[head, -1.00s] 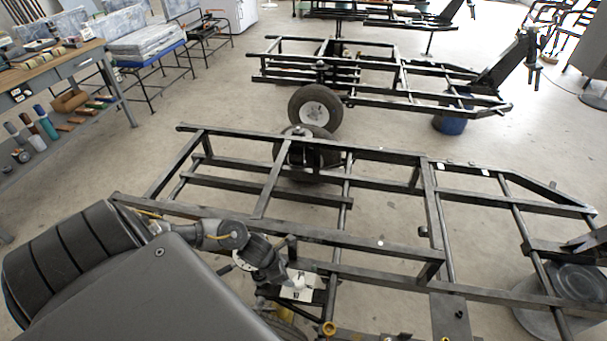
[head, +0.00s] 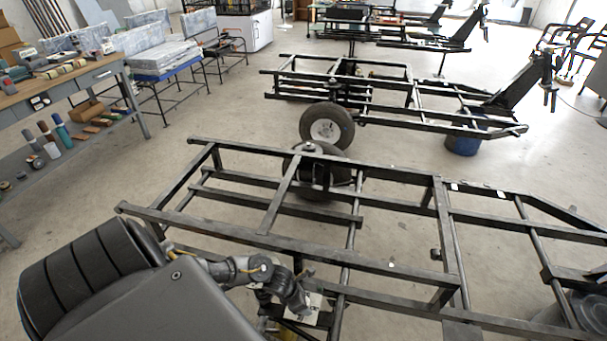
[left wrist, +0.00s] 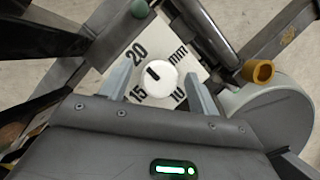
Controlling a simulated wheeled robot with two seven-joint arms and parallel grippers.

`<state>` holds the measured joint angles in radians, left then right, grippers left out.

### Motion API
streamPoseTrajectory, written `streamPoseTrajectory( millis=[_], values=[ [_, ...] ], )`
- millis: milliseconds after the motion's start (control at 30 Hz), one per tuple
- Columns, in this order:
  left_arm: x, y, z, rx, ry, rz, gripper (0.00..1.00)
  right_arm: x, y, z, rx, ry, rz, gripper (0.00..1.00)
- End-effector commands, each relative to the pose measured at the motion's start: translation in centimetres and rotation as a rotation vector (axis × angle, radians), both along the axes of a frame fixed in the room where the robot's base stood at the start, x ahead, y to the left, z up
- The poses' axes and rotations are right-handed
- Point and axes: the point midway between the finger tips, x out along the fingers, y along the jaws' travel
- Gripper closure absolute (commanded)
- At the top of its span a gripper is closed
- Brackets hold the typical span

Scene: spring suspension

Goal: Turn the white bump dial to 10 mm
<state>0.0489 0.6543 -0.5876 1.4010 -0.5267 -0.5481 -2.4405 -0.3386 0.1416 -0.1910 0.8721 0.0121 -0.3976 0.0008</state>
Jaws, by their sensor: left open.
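The white round bump dial (left wrist: 155,80) sits on a pale plate (left wrist: 132,51) in the left wrist view. The plate carries printed 10, 15, 20 and mm marks around the dial. A short black mark shows on the dial face, on the side toward the 20 and mm prints; its exact reading is unclear. My left gripper (left wrist: 159,70) is open, with one finger on each side of the dial; whether they touch it I cannot tell. In the head view my left gripper (head: 300,301) is over the plate (head: 314,308) and hides the dial. My right gripper is not in view.
The dial sits among the dark bars of a welded frame (head: 330,252), close around my left arm. A yellow-brown knob (left wrist: 258,71) and a grey round part (left wrist: 270,115) lie right of it. A wheel (head: 327,126) and second frame stand behind; a workbench (head: 85,75) is at left.

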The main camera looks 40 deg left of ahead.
Motion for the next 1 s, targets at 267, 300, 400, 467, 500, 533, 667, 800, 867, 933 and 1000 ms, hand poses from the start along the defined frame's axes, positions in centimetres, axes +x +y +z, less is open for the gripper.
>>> streamPoseTrajectory(
  millis=[267, 300, 400, 467, 500, 533, 667, 800, 867, 933, 1000],
  values=[
    [0.31, -0.16, -0.72, 0.001, -0.001, -0.001, 0.39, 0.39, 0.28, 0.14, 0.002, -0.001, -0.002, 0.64],
    [0.31, -0.16, -0.71, 0.001, -0.001, -0.001, 0.39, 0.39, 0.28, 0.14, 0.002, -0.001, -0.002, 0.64],
    [0.30, -0.17, -0.70, 0.000, 0.000, -0.001, 0.40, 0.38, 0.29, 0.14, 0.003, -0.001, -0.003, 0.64],
    [0.30, -0.17, -0.70, 0.000, 0.000, -0.001, 0.48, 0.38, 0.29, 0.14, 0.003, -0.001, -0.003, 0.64],
    [0.30, -0.17, -0.70, 0.000, 0.000, -0.001, 0.53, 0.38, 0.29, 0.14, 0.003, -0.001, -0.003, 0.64],
    [0.30, -0.17, -0.70, 0.000, 0.000, -0.001, 0.57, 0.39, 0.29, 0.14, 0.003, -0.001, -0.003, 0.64],
    [0.30, -0.17, -0.69, 0.000, 0.000, -0.001, 0.74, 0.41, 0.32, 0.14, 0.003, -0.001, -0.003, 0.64],
    [0.29, -0.16, -0.68, 0.001, 0.000, 0.000, 0.84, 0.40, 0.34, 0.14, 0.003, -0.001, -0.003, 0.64],
    [0.29, -0.16, -0.68, 0.001, 0.000, 0.003, 0.84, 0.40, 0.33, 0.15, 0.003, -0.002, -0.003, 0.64],
    [0.29, -0.16, -0.67, 0.001, 0.000, 0.011, 0.84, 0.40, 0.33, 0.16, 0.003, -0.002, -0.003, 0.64],
    [0.28, -0.17, -0.66, 0.000, 0.000, 0.028, 0.84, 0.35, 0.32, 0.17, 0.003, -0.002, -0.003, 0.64]
  ],
)
